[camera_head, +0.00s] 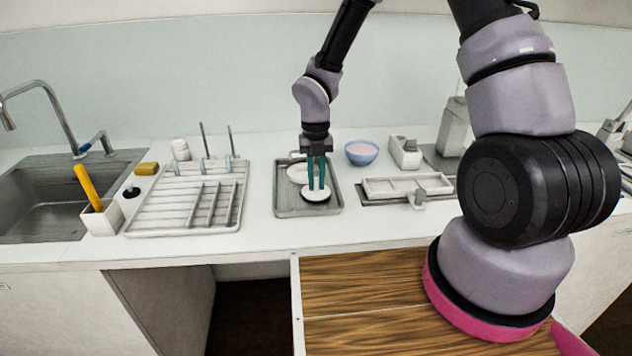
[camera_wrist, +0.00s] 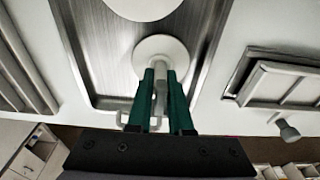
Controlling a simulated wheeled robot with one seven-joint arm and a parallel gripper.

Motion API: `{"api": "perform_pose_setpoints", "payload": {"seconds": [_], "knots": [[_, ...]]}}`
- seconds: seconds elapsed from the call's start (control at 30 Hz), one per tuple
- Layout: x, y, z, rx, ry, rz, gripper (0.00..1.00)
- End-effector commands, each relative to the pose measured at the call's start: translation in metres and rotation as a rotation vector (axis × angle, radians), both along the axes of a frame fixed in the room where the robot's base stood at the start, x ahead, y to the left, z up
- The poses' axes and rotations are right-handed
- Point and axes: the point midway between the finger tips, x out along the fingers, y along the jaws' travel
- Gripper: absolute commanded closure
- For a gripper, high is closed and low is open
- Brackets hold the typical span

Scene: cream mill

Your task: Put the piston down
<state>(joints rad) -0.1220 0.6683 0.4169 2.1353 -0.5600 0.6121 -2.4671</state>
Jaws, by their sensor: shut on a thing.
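The piston, a pale round disc (camera_head: 316,195) with a grey rod, is in my gripper (camera_head: 317,183). The teal fingers are shut on the rod, with the disc at the lower end. In the wrist view the piston's disc (camera_wrist: 166,46) shows just beyond the fingertips of my gripper (camera_wrist: 159,75). The piston is over the front half of a grey metal tray (camera_head: 284,203), and a dark edge shows under the disc. I cannot tell whether it touches the tray. A larger pale round piece (camera_head: 298,173) lies in the tray behind it.
A white drying rack (camera_head: 237,205) stands left of the tray. A blue bowl (camera_head: 361,153) is behind it to the right. Bare tray floor shows left of the piston.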

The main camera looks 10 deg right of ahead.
Motion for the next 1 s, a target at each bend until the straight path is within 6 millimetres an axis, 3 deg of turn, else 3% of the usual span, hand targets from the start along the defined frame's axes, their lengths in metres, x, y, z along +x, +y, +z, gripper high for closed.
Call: {"api": "perform_pose_setpoints", "payload": {"seconds": [0.2, 0.23, 0.3, 0.7, 0.87, 1.0], "knots": [[0.0, 0.0, -0.006, 0.0, -0.001, 0.0, 1.0], [0.0, 0.0, -0.006, 0.0, -0.001, 0.0, 0.78], [0.0, 0.0, -0.006, 0.0, -0.001, 0.0, 0.52], [0.002, 0.0, 0.0, 0.001, -0.002, -0.002, 0.52], [0.005, -0.001, 0.024, 0.002, -0.005, -0.003, 0.52], [0.009, 0.0, 0.055, 0.003, -0.007, -0.004, 0.52]]}}
